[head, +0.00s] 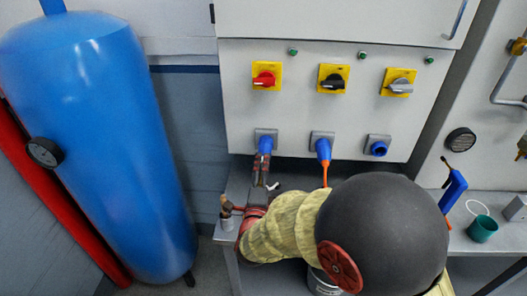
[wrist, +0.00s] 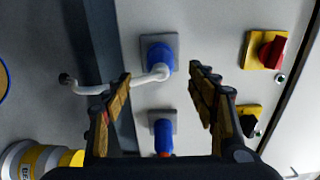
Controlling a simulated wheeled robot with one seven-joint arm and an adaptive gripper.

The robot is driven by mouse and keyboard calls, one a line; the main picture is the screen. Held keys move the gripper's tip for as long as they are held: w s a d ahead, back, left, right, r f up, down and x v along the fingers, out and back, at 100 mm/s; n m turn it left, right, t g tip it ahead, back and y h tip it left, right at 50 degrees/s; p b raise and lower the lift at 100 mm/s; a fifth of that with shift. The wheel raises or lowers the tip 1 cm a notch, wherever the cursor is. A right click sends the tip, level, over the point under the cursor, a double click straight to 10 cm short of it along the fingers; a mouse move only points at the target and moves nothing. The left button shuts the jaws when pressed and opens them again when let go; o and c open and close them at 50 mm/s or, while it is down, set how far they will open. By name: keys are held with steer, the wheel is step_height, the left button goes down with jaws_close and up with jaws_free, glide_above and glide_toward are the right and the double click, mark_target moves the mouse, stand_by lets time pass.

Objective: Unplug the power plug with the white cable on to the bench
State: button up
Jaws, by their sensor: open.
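The blue power plug (wrist: 161,54) with the white cable (wrist: 110,86) sits in the top grey socket in the wrist view. In the head view this plug (head: 265,143) is in the leftmost socket of the panel. The white cable leaves the plug and bends left. My gripper (wrist: 161,74) is open, with its fingers on either side of the plug and cable; I cannot tell whether they touch. In the head view my gripper (head: 263,163) is just below and in front of the plug. The bench (head: 232,187) is below the panel, partly hidden by my arm.
A second blue plug with an orange cable (head: 323,151) is in the middle socket, close by. The right socket (head: 378,149) has no cable. Rotary switches (head: 332,79) are above.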

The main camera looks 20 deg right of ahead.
mark_target(264, 152)
steer(key=x, duration=0.6)
steer(key=shift+w+d+f, duration=0.1)
steer(key=shift+f, duration=0.1)
steer(key=shift+b+x, duration=0.9)
steer(key=shift+x, duration=0.3)
steer(key=shift+r+b, duration=0.15)
steer(key=shift+b, duration=0.8)
steer(key=shift+c, duration=0.3)
steer(key=shift+r, duration=0.1)
jaws_close()
stand_by(0.4)
steer(key=shift+b+v, duration=0.35)
steer(key=shift+v, duration=2.65)
